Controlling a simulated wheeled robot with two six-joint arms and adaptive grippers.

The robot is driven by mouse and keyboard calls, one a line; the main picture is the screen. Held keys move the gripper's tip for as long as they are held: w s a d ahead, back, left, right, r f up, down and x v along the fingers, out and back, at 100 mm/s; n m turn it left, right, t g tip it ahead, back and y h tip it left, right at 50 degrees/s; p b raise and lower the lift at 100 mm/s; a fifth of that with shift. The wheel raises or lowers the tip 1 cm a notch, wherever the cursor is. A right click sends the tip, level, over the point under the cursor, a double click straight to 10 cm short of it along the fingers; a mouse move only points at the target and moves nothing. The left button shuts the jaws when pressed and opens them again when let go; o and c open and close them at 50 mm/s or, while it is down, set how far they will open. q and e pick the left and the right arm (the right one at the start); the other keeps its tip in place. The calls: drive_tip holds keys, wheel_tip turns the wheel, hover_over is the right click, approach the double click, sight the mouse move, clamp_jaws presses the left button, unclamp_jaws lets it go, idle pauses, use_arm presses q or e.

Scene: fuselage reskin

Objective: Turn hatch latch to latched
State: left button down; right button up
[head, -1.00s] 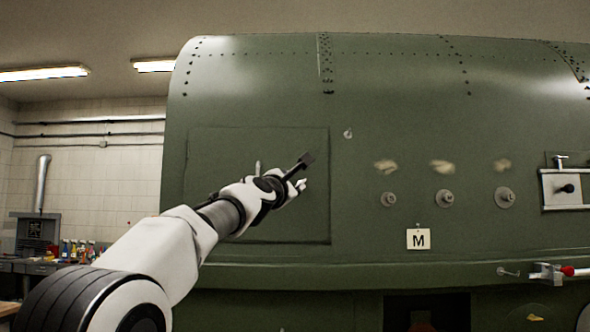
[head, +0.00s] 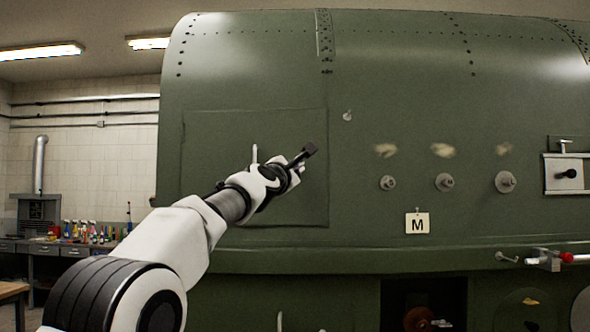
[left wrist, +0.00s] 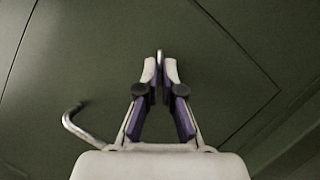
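The hatch (head: 215,195) is a rectangular outlined panel on the left part of the green fuselage. My left gripper (head: 299,165) is in front of the hatch's right half in the head view. In the left wrist view, the fingers of my left gripper (left wrist: 160,72) converge on a thin pale piece, which looks like the hatch latch (left wrist: 160,56). Little gap shows around it. The latch's angle is hard to read. A bent metal handle (left wrist: 76,122) stands on the panel left of the fingers; it also shows in the head view (head: 254,153). My right gripper is not in view.
Right of the hatch are a small silver fitting (head: 348,116), several round knobs (head: 445,182) and an "M" placard (head: 417,223). A ledge (head: 400,260) runs below. A bench with bottles (head: 90,235) stands far left.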

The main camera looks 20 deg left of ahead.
use_arm(q)
drive_tip(key=shift+a+r+m+g+h+p, duration=0.15)
drive_tip(key=shift+m+g+p, duration=0.3)
drive_tip(key=shift+m+p, duration=0.8)
drive_tip(key=shift+d+r+m+g+h+p, duration=0.15)
drive_tip(key=shift+m+g+p, duration=0.25)
drive_tip(key=shift+m+p, duration=0.8)
drive_tip(key=shift+a+m+g+h+p, duration=0.15)
drive_tip(key=shift+m+g+p, duration=0.3)
drive_tip(key=shift+m+p, duration=0.75)
drive_tip(key=shift+m, duration=0.25)
drive_tip(key=c, duration=1.3)
unclamp_jaws()
drive_tip(key=shift+c, duration=0.2)
drive_tip(key=s+a, duration=0.1)
drive_tip(key=s, duration=1.1)
drive_tip(key=shift+a, duration=0.2)
